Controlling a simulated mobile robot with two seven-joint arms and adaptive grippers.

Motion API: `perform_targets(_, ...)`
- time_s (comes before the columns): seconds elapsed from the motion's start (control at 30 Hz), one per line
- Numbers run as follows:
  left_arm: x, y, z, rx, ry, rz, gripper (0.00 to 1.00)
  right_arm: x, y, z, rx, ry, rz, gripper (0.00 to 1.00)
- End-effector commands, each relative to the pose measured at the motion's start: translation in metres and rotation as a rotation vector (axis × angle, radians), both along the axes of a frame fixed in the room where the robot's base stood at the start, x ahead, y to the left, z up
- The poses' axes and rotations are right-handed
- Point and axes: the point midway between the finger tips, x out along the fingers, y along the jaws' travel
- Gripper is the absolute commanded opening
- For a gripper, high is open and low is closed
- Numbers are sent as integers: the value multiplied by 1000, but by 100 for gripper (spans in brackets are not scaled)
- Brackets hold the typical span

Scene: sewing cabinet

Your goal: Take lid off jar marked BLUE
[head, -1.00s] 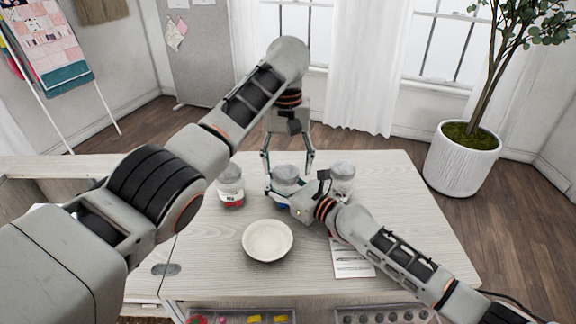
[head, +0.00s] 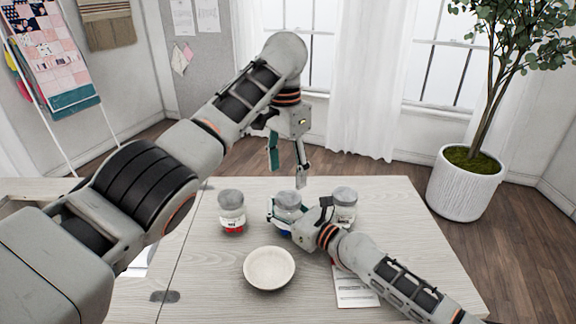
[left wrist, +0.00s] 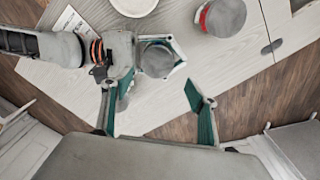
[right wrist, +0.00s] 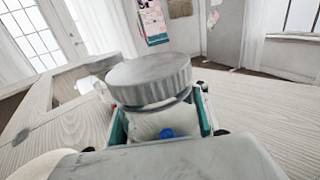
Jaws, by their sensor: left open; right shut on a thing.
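The middle jar (head: 288,207) stands on the table with its grey ribbed lid on. Blue content shows low in its glass; its label is not readable. My right gripper (head: 284,218) is shut around the jar's body from the side. In the right wrist view the lid (right wrist: 150,78) sits above the fingers, with a blue item (right wrist: 166,133) in the glass. My left gripper (head: 287,174) is open and empty, above and behind the jar. In the left wrist view the jar's lid (left wrist: 157,60) lies beyond the open fingers (left wrist: 150,98), apart from them.
A jar with red content (head: 231,212) stands to the left and another lidded jar (head: 344,204) to the right, partly hidden by my right arm. A white bowl (head: 269,268) and a printed sheet (head: 353,290) lie nearer.

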Motion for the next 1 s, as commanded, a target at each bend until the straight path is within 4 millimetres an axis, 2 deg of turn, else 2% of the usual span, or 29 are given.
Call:
perform_targets(0.03,-5,-9,1,13,-5,-106,59,0,0,0,0,0,0,0)
perform_targets(0.3,-6,-8,8,22,-6,-611,59,0,0,0,0,0,0,0)
perform_targets(0.5,-7,-6,13,26,-5,-915,59,0,0,0,0,0,0,0)
perform_targets(0.77,-7,-3,14,24,-4,-1091,59,0,0,0,0,0,0,0)
perform_targets(0.87,-7,-2,7,25,-3,-1101,59,0,0,0,0,0,0,0)
perform_targets(1.0,-7,-2,-11,24,-2,-1100,59,0,0,0,0,0,0,0)
